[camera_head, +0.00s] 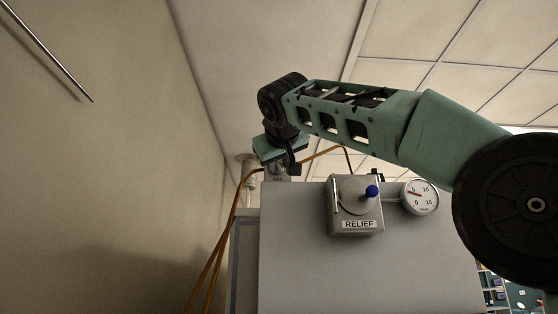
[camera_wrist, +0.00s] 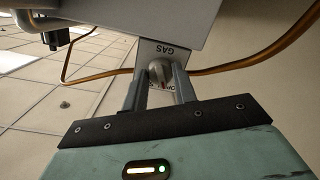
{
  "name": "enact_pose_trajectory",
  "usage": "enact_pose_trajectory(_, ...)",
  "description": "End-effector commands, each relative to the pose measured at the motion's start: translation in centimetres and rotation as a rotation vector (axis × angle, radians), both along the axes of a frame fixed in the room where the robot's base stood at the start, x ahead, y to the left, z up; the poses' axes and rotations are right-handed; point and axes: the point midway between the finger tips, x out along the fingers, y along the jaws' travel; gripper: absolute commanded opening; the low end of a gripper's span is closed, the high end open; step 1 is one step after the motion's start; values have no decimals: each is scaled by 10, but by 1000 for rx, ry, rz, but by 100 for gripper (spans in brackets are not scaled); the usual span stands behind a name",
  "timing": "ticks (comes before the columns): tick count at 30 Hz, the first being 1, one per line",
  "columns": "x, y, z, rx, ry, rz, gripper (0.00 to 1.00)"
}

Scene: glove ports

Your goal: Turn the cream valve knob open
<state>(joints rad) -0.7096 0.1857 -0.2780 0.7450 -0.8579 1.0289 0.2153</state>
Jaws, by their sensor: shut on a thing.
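The cream valve knob (camera_wrist: 160,70) shows in the wrist view as a small rounded knob on a grey plate (camera_wrist: 163,49) marked GAS. Part of another marking shows beside the knob, cut off by my fingers. My gripper (camera_wrist: 158,88) has one finger on each side of the knob and is shut on it. In the head view my gripper (camera_head: 281,164) is at the top left corner of the grey cabinet (camera_head: 370,270), by the GAS plate (camera_head: 277,178). The knob itself is hidden there.
A metal box labelled RELIEF (camera_head: 357,224) with a blue-tipped lever (camera_head: 372,191) stands right of the GAS plate. A round gauge (camera_head: 420,197) is further right. Copper pipes (camera_head: 225,235) run down left of the cabinet; one (camera_wrist: 250,61) passes close to my fingers.

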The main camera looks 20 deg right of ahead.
Motion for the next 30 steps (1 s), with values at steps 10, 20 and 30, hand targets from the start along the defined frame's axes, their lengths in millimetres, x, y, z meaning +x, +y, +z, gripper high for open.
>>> enact_pose_trajectory(10,0,1,1,-216,71,1,5)
enact_pose_trajectory(20,0,1,0,-301,99,2,5)
enact_pose_trajectory(30,0,1,0,-309,100,2,5)
